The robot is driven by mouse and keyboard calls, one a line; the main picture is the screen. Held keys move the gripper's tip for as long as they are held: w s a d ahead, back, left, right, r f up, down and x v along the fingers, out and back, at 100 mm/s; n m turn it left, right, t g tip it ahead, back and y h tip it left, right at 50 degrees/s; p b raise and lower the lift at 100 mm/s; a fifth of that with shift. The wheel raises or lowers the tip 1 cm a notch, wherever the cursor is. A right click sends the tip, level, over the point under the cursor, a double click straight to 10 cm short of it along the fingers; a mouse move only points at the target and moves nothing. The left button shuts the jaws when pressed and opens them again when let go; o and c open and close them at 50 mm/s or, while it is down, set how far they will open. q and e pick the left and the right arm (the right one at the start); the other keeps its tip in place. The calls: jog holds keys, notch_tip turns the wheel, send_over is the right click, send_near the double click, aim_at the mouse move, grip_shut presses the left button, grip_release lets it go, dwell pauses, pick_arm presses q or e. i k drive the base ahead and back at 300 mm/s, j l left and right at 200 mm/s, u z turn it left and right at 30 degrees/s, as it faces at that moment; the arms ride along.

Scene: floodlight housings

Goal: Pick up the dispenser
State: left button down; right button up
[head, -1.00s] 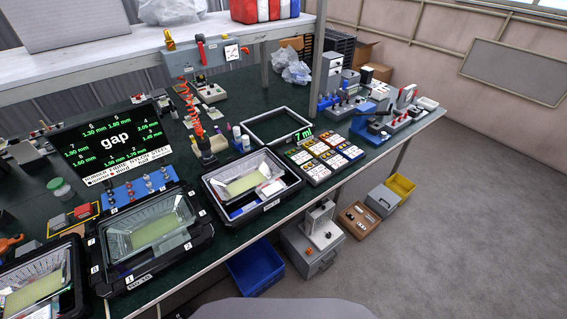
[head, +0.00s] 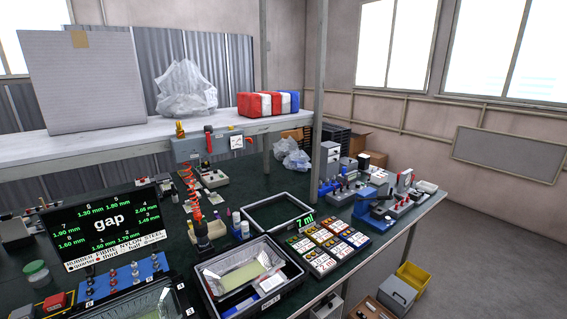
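What looks like the dispenser (head: 200,228) stands upright at the lower end of an orange coiled hose (head: 193,195), in a light-coloured holder on the green bench, left of the empty black frame. It is small here, and its lower part is hidden in the holder. The hose rises to a grey wall unit (head: 187,150) with a gauge under the white shelf. Neither of my grippers is in view.
An open floodlight housing (head: 290,268) sits in front of the holder. Small bottles (head: 240,222) stand just right of it. A gap display (head: 110,225) stands to the left. Several labelled boxes (head: 325,248) and a blue press (head: 372,205) are to the right.

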aim_at(203, 243)
jog(key=u, duration=1.95)
jog(key=i+j+z, duration=0.25)
jog(key=i+j, duration=0.25)
jog(key=j, duration=0.1)
